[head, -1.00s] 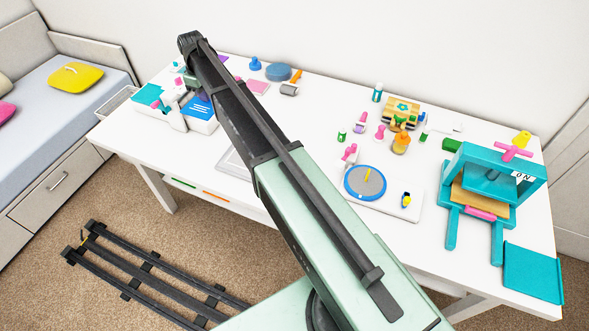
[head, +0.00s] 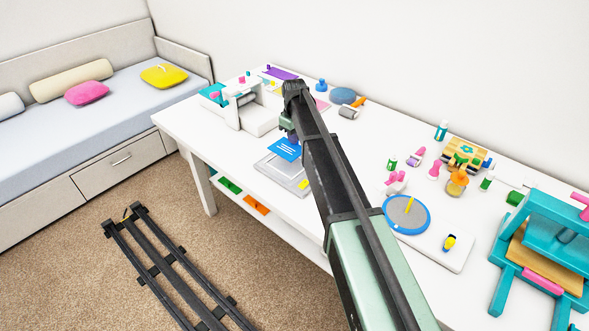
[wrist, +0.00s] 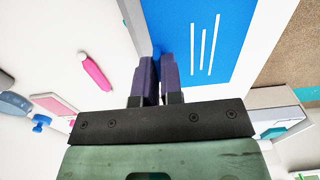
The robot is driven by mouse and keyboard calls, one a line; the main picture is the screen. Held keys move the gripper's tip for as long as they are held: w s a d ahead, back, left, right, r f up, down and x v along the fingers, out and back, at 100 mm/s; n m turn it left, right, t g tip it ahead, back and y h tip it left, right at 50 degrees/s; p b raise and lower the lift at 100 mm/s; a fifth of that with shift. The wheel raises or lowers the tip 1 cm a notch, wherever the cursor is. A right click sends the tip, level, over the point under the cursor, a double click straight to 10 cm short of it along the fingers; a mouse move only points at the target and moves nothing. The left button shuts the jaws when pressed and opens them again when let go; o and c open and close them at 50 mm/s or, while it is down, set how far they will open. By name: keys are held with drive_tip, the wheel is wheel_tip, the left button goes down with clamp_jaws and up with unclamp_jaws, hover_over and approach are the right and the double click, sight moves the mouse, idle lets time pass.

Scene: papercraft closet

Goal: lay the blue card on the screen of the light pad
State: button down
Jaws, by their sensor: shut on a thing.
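The blue card (head: 286,149) has white lines printed on it. My gripper (head: 292,137) is shut on the card's edge, and the card also shows large in the wrist view (wrist: 205,40), next to the purple fingers (wrist: 160,78). The light pad (head: 268,167) is a flat grey-white slab with a yellow spot at its near right corner, lying near the table's front edge. In the head view the card overlaps the far part of the pad. I cannot tell whether it touches the screen.
A white machine (head: 248,112) stands left of the pad. A round blue-rimmed disc (head: 407,214) on a white board lies to the right, with several small craft tools behind it. A teal press (head: 540,250) stands at far right. A pink tool (wrist: 95,72) lies near the gripper.

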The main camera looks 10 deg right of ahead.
sight(295, 151)
wheel_tip(295, 151, down, 7)
drive_tip(key=b, duration=0.4)
drive_tip(key=shift+r+b, duration=0.1)
drive_tip(key=shift+b, duration=0.3)
drive_tip(key=shift+r, duration=0.35)
drive_tip(key=shift+f, duration=0.25)
drive_tip(key=c, duration=1.3)
unclamp_jaws()
drive_tip(key=shift+o, duration=0.2)
wheel_tip(295, 151, up, 13)
drive_tip(key=p, duration=1.3)
drive_tip(key=shift+f, duration=0.1)
drive_tip(key=s+m, duration=0.7)
drive_tip(key=s, duration=2.9)
drive_tip(key=shift+f+m, duration=0.2)
drive_tip(key=shift+m, duration=0.1)
